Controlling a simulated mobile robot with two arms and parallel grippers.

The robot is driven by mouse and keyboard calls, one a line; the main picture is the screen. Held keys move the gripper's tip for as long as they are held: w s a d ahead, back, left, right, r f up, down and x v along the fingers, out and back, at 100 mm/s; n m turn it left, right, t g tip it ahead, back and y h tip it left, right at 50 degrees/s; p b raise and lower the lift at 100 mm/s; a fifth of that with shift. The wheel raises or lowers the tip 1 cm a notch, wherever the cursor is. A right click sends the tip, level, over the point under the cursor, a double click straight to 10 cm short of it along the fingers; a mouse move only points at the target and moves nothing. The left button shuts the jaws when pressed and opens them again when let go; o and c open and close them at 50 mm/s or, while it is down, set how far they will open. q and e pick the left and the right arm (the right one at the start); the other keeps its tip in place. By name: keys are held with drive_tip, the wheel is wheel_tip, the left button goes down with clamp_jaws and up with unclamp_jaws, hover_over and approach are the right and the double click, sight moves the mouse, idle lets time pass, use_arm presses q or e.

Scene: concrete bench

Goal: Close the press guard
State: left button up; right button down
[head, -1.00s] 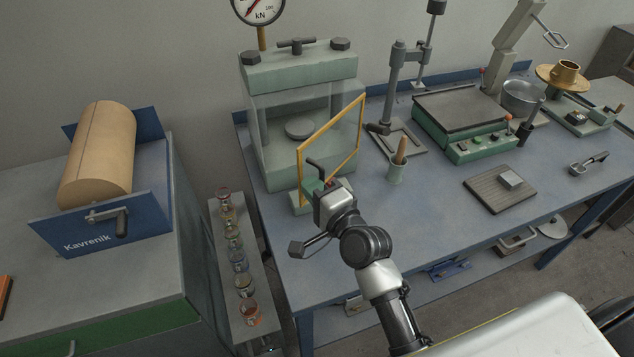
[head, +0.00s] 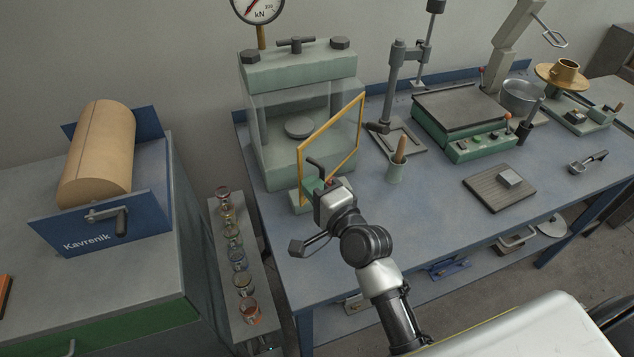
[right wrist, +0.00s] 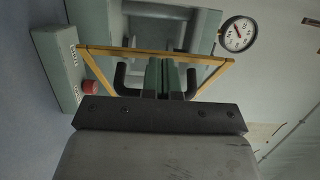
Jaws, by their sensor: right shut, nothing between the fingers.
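The press (head: 302,72) is a pale green block frame at the back left of the bench, with a round platen inside. Its guard (head: 332,125), a clear panel in a yellow frame, stands ajar, its left edge swung out in front of the press and its right edge by the press's right side. My right gripper (head: 314,182) is at the guard's lower left edge, shut and empty. In the right wrist view, the closed green fingers (right wrist: 160,78) overlap the yellow guard frame (right wrist: 100,75); contact is unclear. My left gripper is out of view.
A green box with a red button (right wrist: 88,87) is close beside my right gripper. A dial gauge (head: 257,8) tops the press. Bare bench lies in front.

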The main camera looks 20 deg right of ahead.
drive_tip(key=shift+w+d+r, duration=0.2)
drive_tip(key=shift+d+r, duration=0.1)
drive_tip(key=shift+d, duration=0.45)
drive_tip(key=shift+s+d+f, duration=0.1)
drive_tip(key=shift+s+d, duration=0.05)
drive_tip(key=shift+s, duration=0.4)
drive_tip(key=a+b+v, duration=0.1)
drive_tip(key=b+v, duration=0.1)
drive_tip(key=v, duration=0.7)
drive_tip(key=s+d+b, duration=0.5)
drive_tip(key=s+d, duration=0.2)
drive_tip(key=d, duration=0.4)
drive_tip(key=a+p+x, duration=0.2)
drive_tip(key=p+x, duration=0.1)
drive_tip(key=x, duration=1)
drive_tip(key=shift+s+a+f+h+p, duration=0.15)
drive_tip(key=shift+s+f+h+p, duration=0.15)
drive_tip(key=shift+s+p, duration=0.1)
